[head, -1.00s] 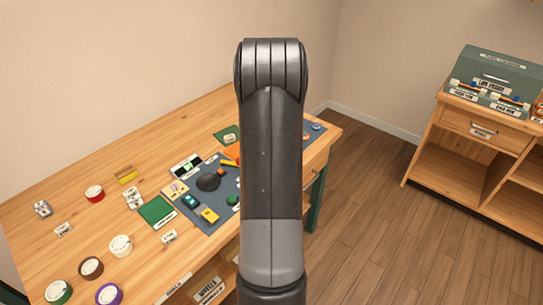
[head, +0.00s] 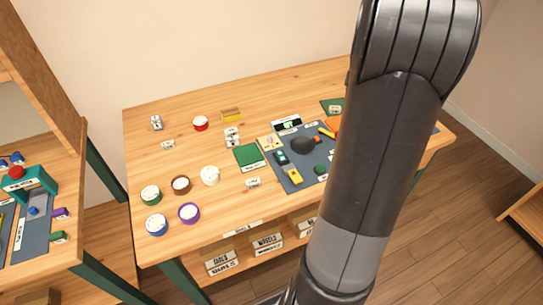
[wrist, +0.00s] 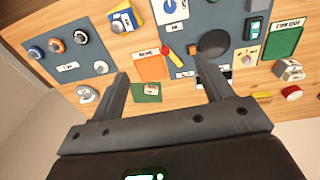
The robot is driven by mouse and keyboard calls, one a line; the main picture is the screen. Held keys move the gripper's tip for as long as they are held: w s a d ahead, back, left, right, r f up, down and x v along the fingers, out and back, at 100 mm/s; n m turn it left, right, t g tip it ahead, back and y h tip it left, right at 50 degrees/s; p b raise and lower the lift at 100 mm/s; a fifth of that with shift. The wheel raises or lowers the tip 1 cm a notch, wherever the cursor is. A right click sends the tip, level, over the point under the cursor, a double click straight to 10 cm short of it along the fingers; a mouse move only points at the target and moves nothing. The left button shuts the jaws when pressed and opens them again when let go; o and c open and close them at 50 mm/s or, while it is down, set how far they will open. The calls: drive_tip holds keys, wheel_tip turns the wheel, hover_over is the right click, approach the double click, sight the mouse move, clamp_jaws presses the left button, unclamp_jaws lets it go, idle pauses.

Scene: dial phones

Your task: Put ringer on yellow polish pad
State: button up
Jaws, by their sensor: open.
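My gripper (wrist: 160,77) is open in the wrist view, with nothing between its fingers. It is above the table, over the area by an orange pad (wrist: 150,67) and a small green pad (wrist: 146,92). I cannot tell for sure which thing is the ringer. A small silver piece (head: 156,122) at the table's back left in the head view may be it. A small yellow piece (head: 231,115) lies at the back of the table. I cannot tell whether it is the yellow polish pad. My arm hides the table's right part in the head view.
A grey mat (head: 283,180) with small parts and a larger green pad (head: 249,157) lie mid-table. Several round tins, including a purple one (head: 189,213), stand front left. Labelled bins (head: 267,242) sit below. Another bench (head: 60,240) stands at the left.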

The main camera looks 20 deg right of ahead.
drive_tip(key=s+a+r+t, duration=0.1)
drive_tip(key=a+r, duration=0.3)
drive_tip(key=a, duration=0.6)
drive_tip(key=s+a+r+t, duration=0.15)
drive_tip(key=a+r, duration=0.25)
drive_tip(key=a, duration=0.6)
drive_tip(key=s+a+t, duration=0.2)
drive_tip(key=s+a, duration=1.1)
drive_tip(key=a, duration=0.3)
drive_tip(key=shift+s+a+f+y, duration=0.15)
drive_tip(key=shift+s+a+y, duration=0.1)
drive_tip(key=shift+s+y, duration=0.1)
